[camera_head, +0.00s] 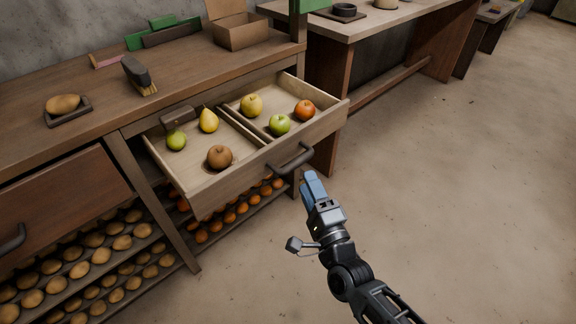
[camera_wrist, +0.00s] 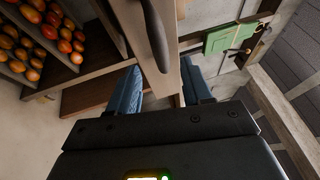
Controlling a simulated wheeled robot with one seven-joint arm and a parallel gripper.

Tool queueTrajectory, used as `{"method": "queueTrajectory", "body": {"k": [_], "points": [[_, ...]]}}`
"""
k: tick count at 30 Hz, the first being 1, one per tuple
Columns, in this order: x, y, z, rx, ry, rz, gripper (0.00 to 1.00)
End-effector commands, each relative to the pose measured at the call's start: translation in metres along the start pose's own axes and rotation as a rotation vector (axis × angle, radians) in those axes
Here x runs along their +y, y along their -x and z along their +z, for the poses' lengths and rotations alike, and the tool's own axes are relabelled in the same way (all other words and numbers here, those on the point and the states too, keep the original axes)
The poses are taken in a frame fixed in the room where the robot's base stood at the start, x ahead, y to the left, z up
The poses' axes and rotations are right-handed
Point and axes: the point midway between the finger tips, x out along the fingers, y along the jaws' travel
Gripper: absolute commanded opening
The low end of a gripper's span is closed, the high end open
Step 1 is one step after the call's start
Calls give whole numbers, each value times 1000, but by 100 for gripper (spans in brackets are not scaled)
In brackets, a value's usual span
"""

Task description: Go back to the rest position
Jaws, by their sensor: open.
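My gripper (camera_head: 312,187) is in the middle of the head view, just in front of the open drawer (camera_head: 237,183). It is open and empty, with blue fingers. In the wrist view, the two blue fingers of my gripper (camera_wrist: 160,90) stand apart, and the dark drawer handle (camera_wrist: 155,35) shows just beyond and above them. In the head view the handle (camera_head: 291,160) is close to the fingertips; I cannot tell whether they touch.
The drawer holds several fruits, among them a brown fruit (camera_head: 219,156) and an orange one (camera_head: 304,110). Shelves of potatoes (camera_head: 100,256) and orange fruit (camera_head: 229,217) are below. A second table (camera_head: 335,26) stands behind. The floor (camera_head: 470,190) to the right is clear.

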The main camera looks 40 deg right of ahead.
Motion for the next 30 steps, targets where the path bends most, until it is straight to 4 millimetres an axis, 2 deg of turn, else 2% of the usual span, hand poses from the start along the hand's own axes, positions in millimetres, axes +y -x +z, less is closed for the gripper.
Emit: {"method": "queueTrajectory", "body": {"k": [7, 11, 14, 20, 24, 30], "points": [[0, 0, 0, -1, 2, 1, 49], [-4, 16, 2, -20, 58, 17, 49], [-13, 45, 5, -60, 174, 43, 49], [-46, 121, 12, -184, 513, 96, 49], [-78, 169, 16, -280, 752, 117, 49], [-131, 227, 19, -428, 1092, 120, 49]]}}
